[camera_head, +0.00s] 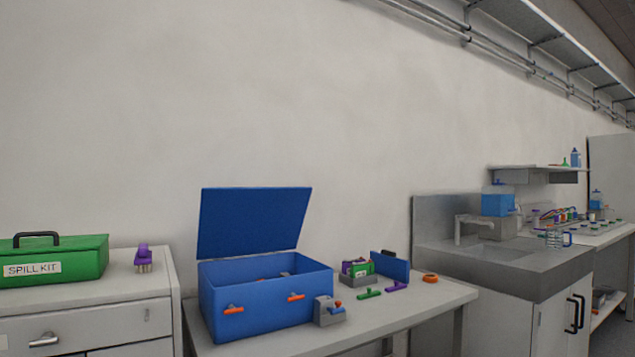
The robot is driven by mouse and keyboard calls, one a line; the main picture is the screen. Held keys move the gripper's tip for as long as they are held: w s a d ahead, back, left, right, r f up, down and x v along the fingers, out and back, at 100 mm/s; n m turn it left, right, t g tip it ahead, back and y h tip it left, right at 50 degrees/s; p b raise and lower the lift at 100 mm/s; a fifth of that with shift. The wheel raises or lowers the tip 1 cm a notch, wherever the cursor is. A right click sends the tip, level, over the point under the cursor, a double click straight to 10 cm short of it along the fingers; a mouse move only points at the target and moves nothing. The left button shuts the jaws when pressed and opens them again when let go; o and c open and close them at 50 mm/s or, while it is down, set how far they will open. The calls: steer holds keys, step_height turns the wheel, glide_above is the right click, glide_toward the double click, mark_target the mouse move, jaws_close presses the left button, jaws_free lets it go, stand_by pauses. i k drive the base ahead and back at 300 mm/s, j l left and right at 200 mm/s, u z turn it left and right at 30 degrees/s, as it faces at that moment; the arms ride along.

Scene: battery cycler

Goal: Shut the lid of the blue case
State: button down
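The blue case (262,318) stands on a light grey table in the lower middle of the head view. Its lid (254,221) is raised and leans back a little past upright, towards the wall. Two orange latches show on the front, a left one (233,310) and a right one (296,297). Something brownish lies inside the case, mostly hidden by its front wall. My gripper and arm are not in view.
A grey block with an orange part (329,311) stands close to the case's right front corner. Further right are small green and purple pieces, an orange ring (430,278) and an upright blue panel (390,266). A green spill kit (54,261) sits on the left cabinet. A sink (505,251) is at right.

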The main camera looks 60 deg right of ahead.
mark_target(233, 221)
steer(key=j+z, duration=0.1)
steer(key=z, duration=0.25)
steer(key=i+j+z, duration=0.1)
steer(key=z, duration=0.25)
steer(key=j+z, duration=0.1)
steer(key=z, duration=0.2)
